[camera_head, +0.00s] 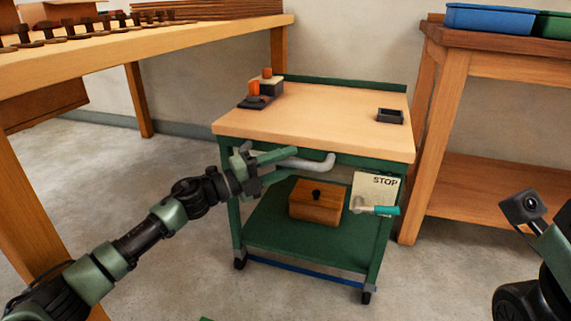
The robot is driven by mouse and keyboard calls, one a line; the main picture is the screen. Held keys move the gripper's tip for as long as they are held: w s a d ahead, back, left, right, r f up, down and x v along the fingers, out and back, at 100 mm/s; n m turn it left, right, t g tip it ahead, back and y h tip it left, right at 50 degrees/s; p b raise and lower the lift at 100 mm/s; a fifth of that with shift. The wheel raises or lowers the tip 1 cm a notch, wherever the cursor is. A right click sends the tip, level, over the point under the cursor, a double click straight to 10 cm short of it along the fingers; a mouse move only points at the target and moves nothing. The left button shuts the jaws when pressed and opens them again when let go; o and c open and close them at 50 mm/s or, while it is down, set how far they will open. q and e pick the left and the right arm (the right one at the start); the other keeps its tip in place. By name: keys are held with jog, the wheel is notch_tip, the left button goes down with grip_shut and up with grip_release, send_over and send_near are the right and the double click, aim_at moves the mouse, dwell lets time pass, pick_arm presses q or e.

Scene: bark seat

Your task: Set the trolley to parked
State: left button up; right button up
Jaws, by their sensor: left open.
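The trolley (345,112) has a wooden top, a green frame and a green lower shelf, and stands on the floor in mid-view. A grey push handle (325,165) runs along its front edge. A pale plate marked STOP (382,184) is at its front right. A lever with a teal grip (385,210) lies roughly level across the lower part of this plate. My left gripper (284,163) is open at the left part of the push handle, overlapping it in view; I cannot tell whether they touch. It is left of the lever and apart from it.
A wooden box (317,201) sits on the lower shelf. Orange-topped items (256,92) and a small dark tray (390,116) are on the trolley top. Wooden benches stand left (150,42) and right (490,185). Part of my right arm shows at the right edge.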

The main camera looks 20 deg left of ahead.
pick_arm(q)
grip_shut()
dwell(1.3)
